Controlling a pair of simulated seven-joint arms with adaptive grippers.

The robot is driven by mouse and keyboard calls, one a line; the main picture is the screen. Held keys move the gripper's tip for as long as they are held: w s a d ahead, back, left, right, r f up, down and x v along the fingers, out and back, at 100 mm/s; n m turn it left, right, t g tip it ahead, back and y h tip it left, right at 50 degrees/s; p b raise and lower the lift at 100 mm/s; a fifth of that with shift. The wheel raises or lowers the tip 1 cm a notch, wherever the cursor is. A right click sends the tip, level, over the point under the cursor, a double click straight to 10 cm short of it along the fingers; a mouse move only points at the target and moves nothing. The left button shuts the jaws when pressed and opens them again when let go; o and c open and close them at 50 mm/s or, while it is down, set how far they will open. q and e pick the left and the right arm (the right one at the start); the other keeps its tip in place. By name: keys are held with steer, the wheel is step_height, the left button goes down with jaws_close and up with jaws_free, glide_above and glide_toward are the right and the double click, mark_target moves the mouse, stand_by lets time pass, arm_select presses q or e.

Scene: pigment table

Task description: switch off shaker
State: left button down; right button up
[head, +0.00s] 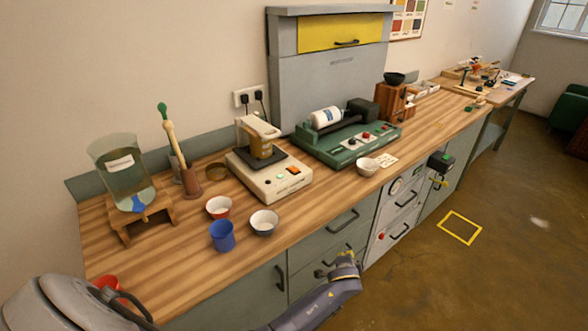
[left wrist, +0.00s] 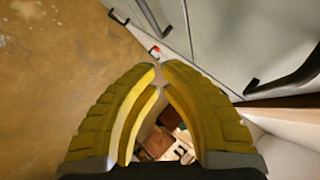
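A cream machine (head: 268,175) with a brown jar (head: 259,145) held on its dark platform stands mid-counter; I take it for the shaker. Its front has a lit orange switch (head: 294,171) and a small green light (head: 281,176). My left gripper (head: 348,260) is low in front of the drawers, below the counter edge and well apart from the machine. In the left wrist view its yellow fingers (left wrist: 160,68) meet at the tips with nothing seen between them. The machine is not recognisable in that view. My right gripper does not show.
A green roller machine (head: 345,143) stands right of the cream one. A glass vessel (head: 118,165) stands farther left. Drawer handles (head: 342,220) stick out near my left gripper.

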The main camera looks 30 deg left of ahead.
arm_select(q)
steer(key=w+a+r+n+t+y, duration=0.15)
steer(key=w+r, duration=0.25)
steer(key=r, duration=0.7)
steer(key=w+a+r+n+t+y, duration=0.1)
steer(key=w+a+r+n+y, duration=0.2)
steer(key=r, duration=0.8)
steer(key=s+a+r+n+g+y, duration=0.3)
steer(key=a+r+n+g+y, duration=0.3)
steer(key=a+r+n, duration=0.7)
step_height(320, 180, up, 3)
steer(key=n+g, duration=0.1)
steer(key=n, duration=0.5)
steer(key=shift+s+a+g, duration=0.2)
steer(key=shift+a+g, duration=0.15)
steer(key=shift+a, duration=0.05)
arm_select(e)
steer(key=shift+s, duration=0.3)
arm_select(q)
steer(key=shift+f+n, duration=0.15)
steer(key=shift+n, duration=0.1)
